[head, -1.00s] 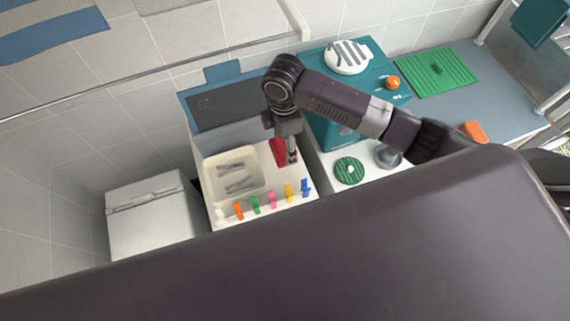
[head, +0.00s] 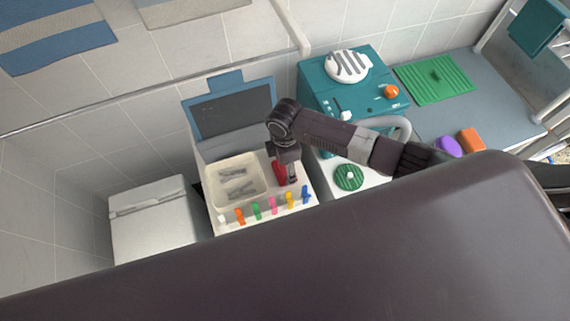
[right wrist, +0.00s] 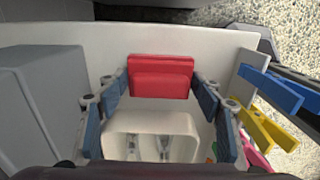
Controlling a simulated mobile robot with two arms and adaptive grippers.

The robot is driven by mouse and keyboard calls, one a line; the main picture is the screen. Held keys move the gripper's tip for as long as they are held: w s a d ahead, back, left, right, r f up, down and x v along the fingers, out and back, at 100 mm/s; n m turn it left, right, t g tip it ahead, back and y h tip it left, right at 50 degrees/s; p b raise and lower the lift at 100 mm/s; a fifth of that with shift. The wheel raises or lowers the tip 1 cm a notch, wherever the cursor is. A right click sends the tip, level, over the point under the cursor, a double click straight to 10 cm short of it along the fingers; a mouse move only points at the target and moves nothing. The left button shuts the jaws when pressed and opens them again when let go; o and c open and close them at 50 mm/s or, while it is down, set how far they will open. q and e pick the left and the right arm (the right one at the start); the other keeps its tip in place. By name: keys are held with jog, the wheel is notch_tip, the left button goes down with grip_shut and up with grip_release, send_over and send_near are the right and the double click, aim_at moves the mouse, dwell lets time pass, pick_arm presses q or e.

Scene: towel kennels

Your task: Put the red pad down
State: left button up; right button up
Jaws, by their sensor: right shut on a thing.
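The red pad (head: 279,172) is in my right gripper (head: 291,174), over the right part of the white bin with the tub in it. In the right wrist view the red pad (right wrist: 160,76) sits between the two fingertips (right wrist: 161,84), which are shut on its sides. I cannot tell whether the pad touches the bin's floor. My left gripper is not in view.
A cream tub (head: 213,187) with grey tongs-like items sits left of the pad. Several coloured clips (head: 257,211) line the bin's front edge. A raised dark lid (head: 233,110) stands behind. A teal box (head: 360,75) and green disc (head: 348,177) are to the right.

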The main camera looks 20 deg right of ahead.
aim_at(283, 168)
jog(key=o, duration=1)
jog(key=shift+f+b, duration=0.3)
jog(key=shift+b, duration=0.2)
jog(key=r, duration=0.2)
jog(key=r+b, duration=0.1)
jog(key=r, duration=0.1)
jog(key=a+r, duration=0.1)
jog(key=r, duration=0.2)
jog(key=shift+s, duration=0.25)
jog(key=shift+r, duration=0.55)
jog(key=shift+d, duration=0.1)
